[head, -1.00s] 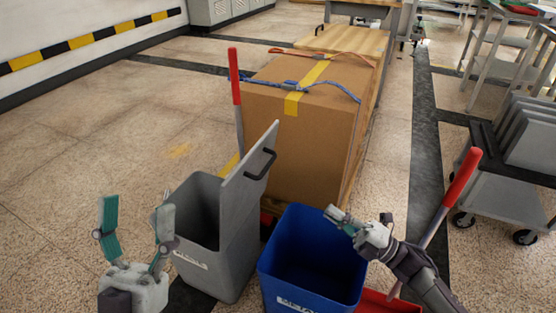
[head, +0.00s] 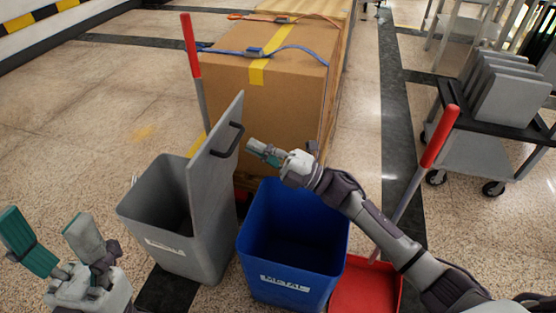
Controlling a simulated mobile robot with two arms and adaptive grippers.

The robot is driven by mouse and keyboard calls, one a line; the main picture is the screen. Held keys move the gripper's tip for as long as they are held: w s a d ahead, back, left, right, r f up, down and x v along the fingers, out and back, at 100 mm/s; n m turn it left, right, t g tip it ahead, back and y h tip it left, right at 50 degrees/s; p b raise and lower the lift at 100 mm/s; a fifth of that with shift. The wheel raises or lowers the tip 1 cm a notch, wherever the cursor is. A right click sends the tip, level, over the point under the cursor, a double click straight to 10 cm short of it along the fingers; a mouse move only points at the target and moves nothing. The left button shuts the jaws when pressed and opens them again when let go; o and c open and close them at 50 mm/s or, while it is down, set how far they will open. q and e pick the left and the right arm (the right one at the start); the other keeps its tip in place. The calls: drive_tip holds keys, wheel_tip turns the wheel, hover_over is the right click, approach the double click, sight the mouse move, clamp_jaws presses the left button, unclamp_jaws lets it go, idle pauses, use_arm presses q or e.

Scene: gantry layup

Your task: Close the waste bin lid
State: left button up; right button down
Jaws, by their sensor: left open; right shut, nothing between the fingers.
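The grey waste bin (head: 165,222) stands on the floor with its lid (head: 215,147) raised, leaning up at the bin's right side. A black handle (head: 229,140) is on the lid's right face. My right gripper (head: 262,150) is shut and empty, just right of the lid handle and above the back of the blue bin. A small gap seems to show between its fingertips and the handle. My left gripper (head: 52,240) is open and empty, at the lower left, to the left of the grey bin.
An open blue bin (head: 292,265) stands right of the grey bin. A red dustpan (head: 365,285) and a red-handled pole (head: 440,137) are beside it. A strapped cardboard box (head: 270,95) stands behind the bins. A grey cart (head: 475,150) is at right. The floor at left is clear.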

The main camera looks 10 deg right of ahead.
drive_tip(key=shift+x, duration=0.85)
drive_tip(key=shift+r, duration=0.1)
